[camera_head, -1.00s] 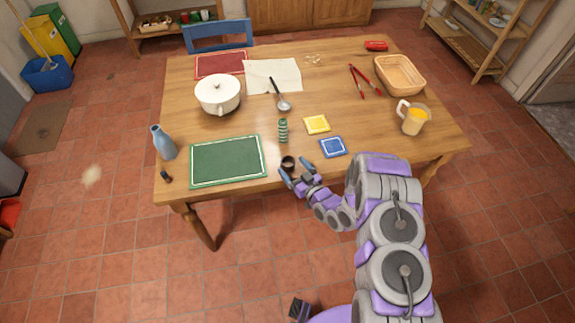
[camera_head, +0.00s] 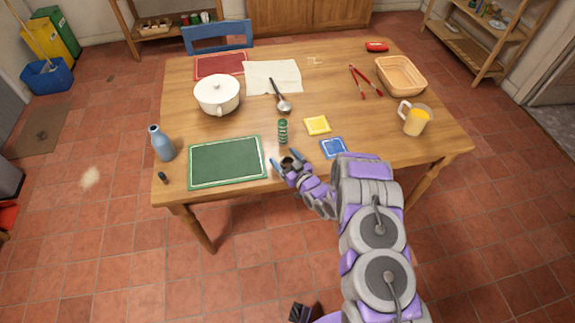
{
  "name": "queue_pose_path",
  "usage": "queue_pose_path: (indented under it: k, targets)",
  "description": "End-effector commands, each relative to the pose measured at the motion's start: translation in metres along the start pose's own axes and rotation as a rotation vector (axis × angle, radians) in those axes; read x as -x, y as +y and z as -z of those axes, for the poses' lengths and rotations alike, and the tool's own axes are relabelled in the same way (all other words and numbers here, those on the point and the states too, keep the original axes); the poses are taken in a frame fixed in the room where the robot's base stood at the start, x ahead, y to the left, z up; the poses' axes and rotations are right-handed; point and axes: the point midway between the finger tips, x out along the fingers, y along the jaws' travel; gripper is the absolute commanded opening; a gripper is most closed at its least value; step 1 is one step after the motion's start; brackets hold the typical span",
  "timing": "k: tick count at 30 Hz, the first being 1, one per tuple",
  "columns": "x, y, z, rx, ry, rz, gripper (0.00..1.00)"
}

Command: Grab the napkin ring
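The napkin ring (camera_head: 286,161) looks like a small dark ring near the front edge of the wooden table, right of the green placemat. My gripper (camera_head: 284,160) is at the table's front edge with its two blue fingertips spread apart, one on each side of the ring. The ring is partly hidden by the gripper. I cannot tell whether a finger touches it.
The green placemat (camera_head: 227,162) lies just left of my gripper. A green ribbed object (camera_head: 283,131) stands just behind the ring. A blue coaster (camera_head: 333,148) and a yellow coaster (camera_head: 317,125) lie to the right. The wooden table (camera_head: 345,115) has bare room between things.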

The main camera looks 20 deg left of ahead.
Motion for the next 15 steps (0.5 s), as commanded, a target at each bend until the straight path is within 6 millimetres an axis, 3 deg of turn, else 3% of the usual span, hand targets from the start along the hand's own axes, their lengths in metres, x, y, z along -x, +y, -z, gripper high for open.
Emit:
queue_pose_path:
  k: [15]
  targets:
    - [-0.0005, -0.0007, -0.0008, 0.001, -0.002, 0.0, 0.35]
